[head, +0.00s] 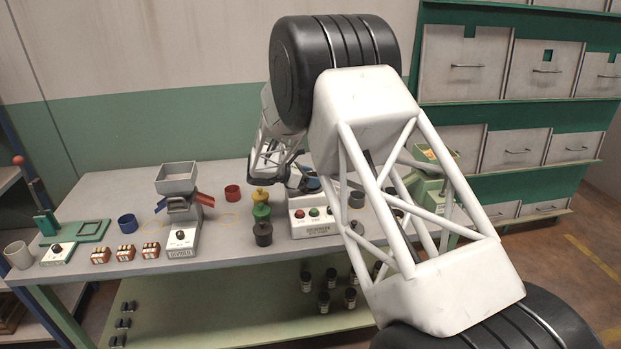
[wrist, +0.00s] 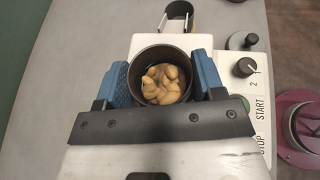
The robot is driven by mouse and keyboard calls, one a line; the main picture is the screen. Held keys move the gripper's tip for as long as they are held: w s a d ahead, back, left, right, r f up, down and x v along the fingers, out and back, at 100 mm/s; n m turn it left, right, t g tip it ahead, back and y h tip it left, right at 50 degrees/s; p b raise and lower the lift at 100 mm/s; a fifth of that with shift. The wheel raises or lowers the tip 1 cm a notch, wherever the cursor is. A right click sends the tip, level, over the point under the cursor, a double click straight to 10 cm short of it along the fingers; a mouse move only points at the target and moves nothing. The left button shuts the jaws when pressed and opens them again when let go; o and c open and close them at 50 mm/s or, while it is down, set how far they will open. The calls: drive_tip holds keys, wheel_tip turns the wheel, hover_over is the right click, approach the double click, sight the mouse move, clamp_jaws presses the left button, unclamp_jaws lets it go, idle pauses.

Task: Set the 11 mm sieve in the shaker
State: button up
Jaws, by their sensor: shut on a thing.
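My gripper (wrist: 165,82) is shut on a dark round cup-like vessel (wrist: 138,67), with one blue finger on each side. Several pale, curved nuts (wrist: 163,82) lie inside it, hiding its floor. The vessel is over the white body of a machine (wrist: 258,102) with START and STOP lettering and a knob. I cannot tell whether it rests on the machine. In the head view this machine (head: 314,227) has red and green buttons, and my gripper is just above it, partly hidden by my arm. No 11 mm marking is readable.
Yellow (head: 260,194), green (head: 261,212) and black (head: 263,235) pieces stand left of the machine. A divider (head: 178,214), a red cup (head: 232,192) and a blue cup (head: 128,223) are farther left. A grey cup (head: 357,199) stands to the right. Dark jars (head: 324,302) are on the lower shelf.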

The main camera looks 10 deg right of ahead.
drive_tip(key=shift+f, duration=0.15)
drive_tip(key=o, duration=1)
drive_tip(key=shift+c, duration=0.2)
drive_tip(key=shift+r, duration=0.2)
drive_tip(key=shift+a+r, duration=0.1)
drive_tip(key=shift+a, duration=0.1)
drive_tip(key=v, duration=1.1)
drive_tip(key=shift+a, duration=0.25)
drive_tip(key=shift+s+r, duration=0.1)
